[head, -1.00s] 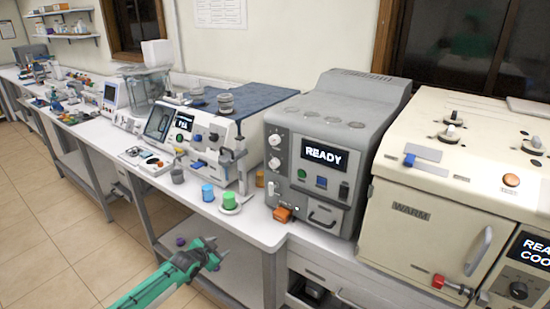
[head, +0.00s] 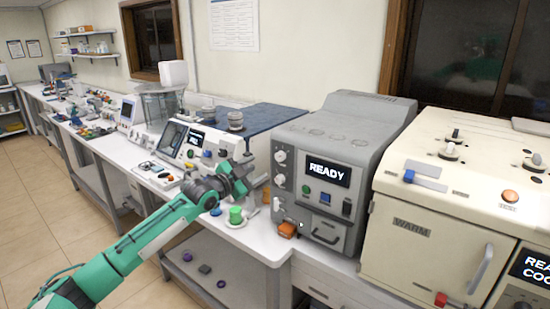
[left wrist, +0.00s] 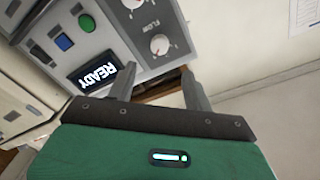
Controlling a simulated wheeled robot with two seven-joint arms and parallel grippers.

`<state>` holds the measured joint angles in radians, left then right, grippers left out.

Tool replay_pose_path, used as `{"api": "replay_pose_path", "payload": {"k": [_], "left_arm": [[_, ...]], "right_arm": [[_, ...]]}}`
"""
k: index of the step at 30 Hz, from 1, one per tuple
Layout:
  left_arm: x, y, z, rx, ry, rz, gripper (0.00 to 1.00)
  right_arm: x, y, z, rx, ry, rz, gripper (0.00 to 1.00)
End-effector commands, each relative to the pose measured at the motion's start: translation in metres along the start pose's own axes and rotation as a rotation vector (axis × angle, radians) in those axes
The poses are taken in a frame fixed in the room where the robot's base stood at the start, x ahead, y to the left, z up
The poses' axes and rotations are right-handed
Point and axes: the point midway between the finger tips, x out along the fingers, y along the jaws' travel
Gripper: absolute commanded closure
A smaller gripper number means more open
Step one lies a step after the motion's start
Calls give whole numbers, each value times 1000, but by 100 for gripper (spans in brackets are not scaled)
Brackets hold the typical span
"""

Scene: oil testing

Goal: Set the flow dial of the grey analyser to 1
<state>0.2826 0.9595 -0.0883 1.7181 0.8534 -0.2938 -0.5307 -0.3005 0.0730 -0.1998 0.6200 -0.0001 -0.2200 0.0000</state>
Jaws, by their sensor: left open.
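The grey analyser (head: 345,165) stands on the bench with READY on its screen. Two pale dials sit one above the other at its front left: the upper dial (head: 280,156) and the lower dial (head: 280,180). In the left wrist view the dial marked FLOW (left wrist: 159,45) lies just beyond the fingertips, between them in the picture. Its setting is too small to read. My left gripper (head: 246,173), also in the left wrist view (left wrist: 158,78), is open and empty, left of the dials and apart from them. My right gripper is not in view.
A green-topped jar (head: 235,215) stands on the bench below my left gripper. A cream oven (head: 440,210) stands close on the right. A white instrument (head: 180,140) stands behind my left gripper.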

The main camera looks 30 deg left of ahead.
Motion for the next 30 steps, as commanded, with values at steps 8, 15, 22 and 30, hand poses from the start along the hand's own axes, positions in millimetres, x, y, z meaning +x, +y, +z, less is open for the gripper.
{"api": "replay_pose_path", "payload": {"k": [8,15,22,30], "left_arm": [[37,-2,-2,-2,1,-1,49],[70,-1,-3,-1,1,0,49],[91,0,-1,-1,0,0,49],[99,0,0,1,0,0,49]], "right_arm": [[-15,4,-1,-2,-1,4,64],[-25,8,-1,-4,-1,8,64],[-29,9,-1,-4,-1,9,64],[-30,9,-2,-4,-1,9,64]]}}
